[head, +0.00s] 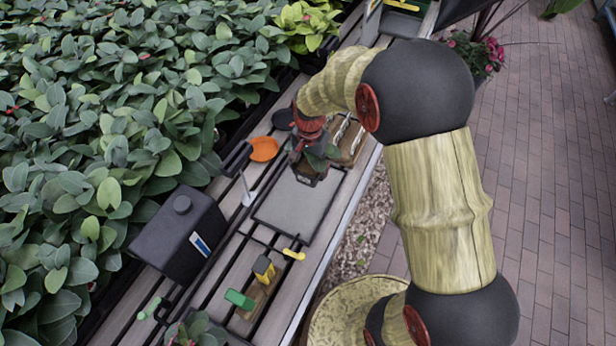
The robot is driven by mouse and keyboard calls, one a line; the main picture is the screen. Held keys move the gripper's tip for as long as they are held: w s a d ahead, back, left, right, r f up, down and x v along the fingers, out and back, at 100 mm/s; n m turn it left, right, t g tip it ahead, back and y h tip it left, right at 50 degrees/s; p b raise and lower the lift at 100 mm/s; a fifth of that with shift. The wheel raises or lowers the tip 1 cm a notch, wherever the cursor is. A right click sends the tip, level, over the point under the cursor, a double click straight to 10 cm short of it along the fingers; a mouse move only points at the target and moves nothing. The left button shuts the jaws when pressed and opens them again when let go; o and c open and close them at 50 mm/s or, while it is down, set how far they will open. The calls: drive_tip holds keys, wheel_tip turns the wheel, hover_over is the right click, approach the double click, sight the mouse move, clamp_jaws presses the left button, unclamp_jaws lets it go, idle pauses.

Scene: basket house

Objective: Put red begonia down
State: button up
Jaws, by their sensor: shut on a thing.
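My gripper (310,155) reaches down over the wooden bench and is shut on a small potted plant, which I take as the red begonia (318,162). Green leaves and a dark pot with a small label show below the gripper. The gripper covers much of the plant, and no red flower is clearly seen. The pot is at the far end of a grey tray (290,212). I cannot tell whether the pot touches the tray or hangs just above it.
Dense leafy plants (120,110) border the bench at left. A pink-flowered plant (478,52) stands by the brick paving at right. The tray's near part is bare.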

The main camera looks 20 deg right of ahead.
sight(308, 162)
drive_tip(key=shift+w+d+f, duration=0.1)
drive_tip(key=shift+w+f, duration=0.6)
drive_tip(key=shift+f, duration=0.1)
drive_tip(key=shift+w+f+b, duration=0.15)
drive_tip(key=shift+f+b, duration=0.25)
drive_tip(key=shift+f, duration=0.5)
drive_tip(key=shift+w+f+b, duration=0.1)
drive_tip(key=shift+f+b, duration=0.25)
drive_tip(key=shift+f, duration=0.5)
drive_tip(key=shift+f, duration=0.15)
drive_tip(key=o, duration=1.4)
drive_tip(key=shift+c, duration=0.2)
wheel_tip(308, 162, up, 8)
drive_tip(key=p, duration=0.2)
drive_tip(key=shift+f+p, duration=0.1)
drive_tip(key=shift+p, duration=0.25)
